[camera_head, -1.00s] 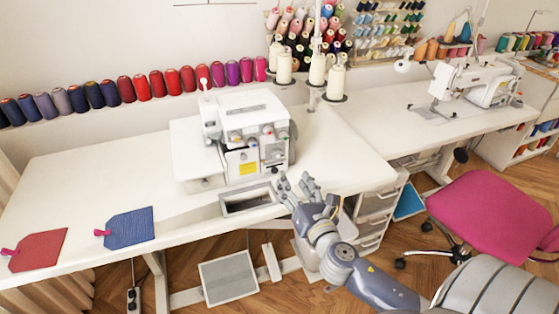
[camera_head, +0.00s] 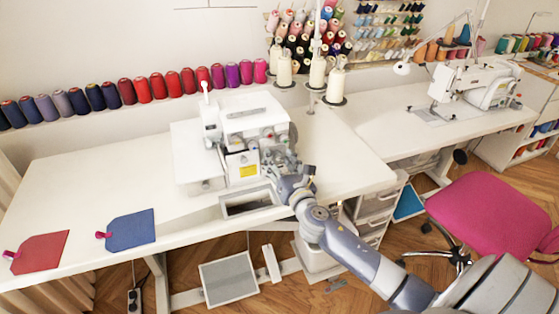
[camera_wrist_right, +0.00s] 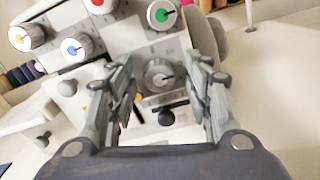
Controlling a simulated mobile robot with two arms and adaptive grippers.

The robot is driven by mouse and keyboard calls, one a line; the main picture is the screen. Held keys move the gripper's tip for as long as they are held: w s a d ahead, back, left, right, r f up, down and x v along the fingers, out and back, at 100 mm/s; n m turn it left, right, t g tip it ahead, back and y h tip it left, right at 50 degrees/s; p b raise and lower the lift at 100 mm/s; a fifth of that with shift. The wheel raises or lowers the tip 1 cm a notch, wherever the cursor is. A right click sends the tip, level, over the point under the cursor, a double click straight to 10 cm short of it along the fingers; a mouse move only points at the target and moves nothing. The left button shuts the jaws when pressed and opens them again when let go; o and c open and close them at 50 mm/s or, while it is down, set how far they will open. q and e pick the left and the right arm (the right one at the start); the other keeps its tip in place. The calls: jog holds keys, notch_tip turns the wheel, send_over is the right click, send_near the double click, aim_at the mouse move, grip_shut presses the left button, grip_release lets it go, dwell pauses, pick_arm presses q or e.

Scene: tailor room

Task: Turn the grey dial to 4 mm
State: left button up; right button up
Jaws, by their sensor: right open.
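The white overlock machine (camera_head: 250,122) stands on the table. In the right wrist view the grey dial (camera_wrist_right: 158,74) sits low on its front, with a dark pointer mark; I cannot read its scale. My right gripper (camera_wrist_right: 165,82) is open, its fingers to the left and right of the dial with gaps on both sides. In the head view my right gripper (camera_head: 284,171) is at the machine's lower right front and hides the dial. My left gripper is in neither view.
Knobs with green (camera_wrist_right: 161,15), blue (camera_wrist_right: 73,47) and yellow (camera_wrist_right: 22,37) centres sit above and left of the grey dial. A pink chair (camera_head: 488,212) stands at right.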

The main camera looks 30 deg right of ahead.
jog(key=c, duration=1.1)
jog(key=shift+m, duration=0.3)
jog(key=m, duration=0.3)
jog(key=shift+m, duration=0.4)
jog(key=m, duration=0.9)
jog(key=shift+d+r, duration=0.1)
jog(key=shift+m+p, duration=0.55)
jog(key=shift+m, duration=1.65)
